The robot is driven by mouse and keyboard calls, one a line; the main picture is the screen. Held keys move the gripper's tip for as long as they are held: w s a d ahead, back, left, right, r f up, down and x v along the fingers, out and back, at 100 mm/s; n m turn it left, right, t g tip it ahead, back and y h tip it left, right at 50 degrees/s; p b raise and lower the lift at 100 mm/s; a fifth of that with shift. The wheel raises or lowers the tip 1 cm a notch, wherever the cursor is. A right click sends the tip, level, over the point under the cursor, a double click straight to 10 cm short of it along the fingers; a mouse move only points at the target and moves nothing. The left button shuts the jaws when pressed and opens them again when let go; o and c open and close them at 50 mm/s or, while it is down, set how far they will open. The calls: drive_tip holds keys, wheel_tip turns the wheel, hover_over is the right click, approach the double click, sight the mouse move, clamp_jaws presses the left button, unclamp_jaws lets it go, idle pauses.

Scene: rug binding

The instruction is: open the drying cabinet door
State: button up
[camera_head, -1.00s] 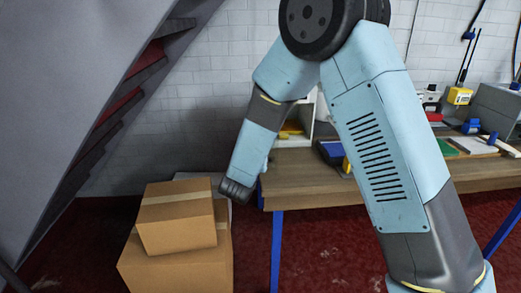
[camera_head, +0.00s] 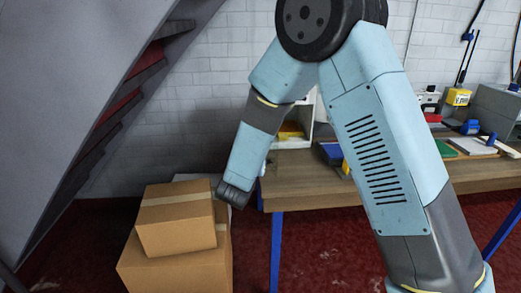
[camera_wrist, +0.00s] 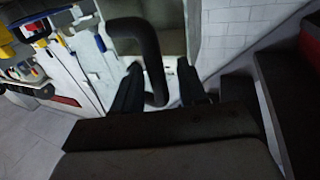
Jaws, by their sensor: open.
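In the wrist view my gripper (camera_wrist: 159,68) is open, with its two dark fingers apart. A thick dark curved bar (camera_wrist: 127,27), like a door handle, bends down into the space between the fingers. I cannot tell whether it touches either finger. Behind the bar is a plain greyish-beige panel (camera_wrist: 172,42), which may be the drying cabinet door; its edges are mostly out of view. In the head view my arm hides the fingers, and I cannot make out the cabinet door or handle there.
Two stacked cardboard boxes (camera_head: 176,228) stand left of my forearm's lower end. A wooden workbench (camera_head: 310,185) with blue legs carries a white open shelf unit (camera_head: 302,128) and tools. A dark staircase (camera_head: 120,100) slopes at the left. Red floor shows under the bench.

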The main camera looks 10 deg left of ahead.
drive_tip(key=s+a, duration=0.1)
drive_tip(key=s, duration=1.1)
drive_tip(key=shift+a, duration=0.35)
drive_tip(key=w+d+r+g+y, duration=0.35)
drive_tip(key=w+d+r, duration=0.2)
drive_tip(key=r, duration=0.25)
drive_tip(key=s+d+r+n+g+y, duration=0.1)
drive_tip(key=d+r+n+g+y, duration=0.15)
drive_tip(key=d+r, duration=0.5)
drive_tip(key=s+d+r+g+h, duration=0.1)
drive_tip(key=s+d+g+h, duration=0.2)
drive_tip(key=s+d, duration=2)
drive_tip(key=m+g, duration=0.1)
drive_tip(key=g, duration=0.2)
drive_tip(key=shift+d+r, duration=0.35)
drive_tip(key=shift+r, duration=0.05)
drive_tip(key=shift+s, duration=0.15)
